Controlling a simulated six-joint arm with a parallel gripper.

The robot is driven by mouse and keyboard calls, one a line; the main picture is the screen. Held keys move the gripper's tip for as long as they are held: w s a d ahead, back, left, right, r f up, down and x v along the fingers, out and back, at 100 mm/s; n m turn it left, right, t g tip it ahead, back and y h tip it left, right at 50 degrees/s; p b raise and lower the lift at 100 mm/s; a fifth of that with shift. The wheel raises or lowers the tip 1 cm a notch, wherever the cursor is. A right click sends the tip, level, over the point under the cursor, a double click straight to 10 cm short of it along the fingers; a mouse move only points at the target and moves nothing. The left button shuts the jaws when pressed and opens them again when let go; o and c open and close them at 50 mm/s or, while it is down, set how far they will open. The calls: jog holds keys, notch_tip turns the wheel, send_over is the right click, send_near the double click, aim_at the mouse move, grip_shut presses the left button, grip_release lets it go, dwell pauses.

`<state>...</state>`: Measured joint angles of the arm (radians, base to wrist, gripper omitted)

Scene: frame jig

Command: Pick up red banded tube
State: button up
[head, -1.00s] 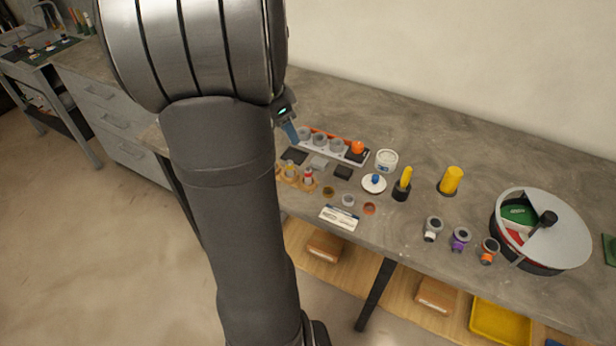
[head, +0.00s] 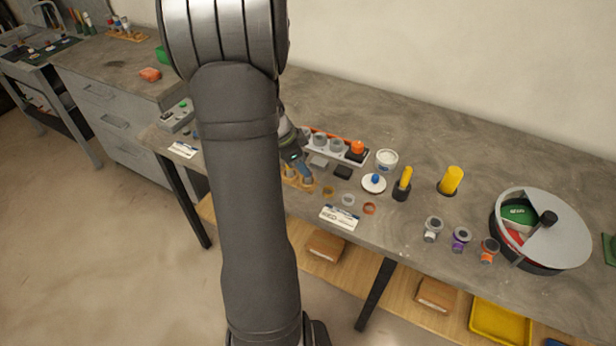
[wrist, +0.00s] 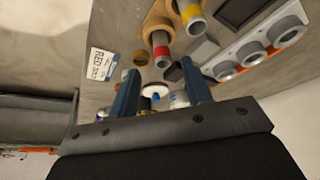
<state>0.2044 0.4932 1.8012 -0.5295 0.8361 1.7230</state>
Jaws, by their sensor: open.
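The red banded tube (wrist: 161,51) is a grey tube with a red band, seated in a wooden holder (wrist: 156,22) in the wrist view. A yellow banded tube (wrist: 193,14) sits beside it on the right. My gripper (wrist: 158,70) is open, with its two blue fingers spread and nothing held. The red banded tube's near end shows in line with the gap between the fingertips; I cannot tell the remaining distance. In the head view my gripper (head: 306,178) is over the wooden holder (head: 297,184), and my arm and gripper hide the tubes.
A RED label card (head: 340,217) lies in front. A white lid (head: 374,183), a black cup with a yellow handle (head: 401,190) and a round carousel (head: 560,230) stand to the right.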

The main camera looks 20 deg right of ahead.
jog(key=shift+x, duration=2.7)
jog(key=shift+w, duration=0.2)
grip_shut()
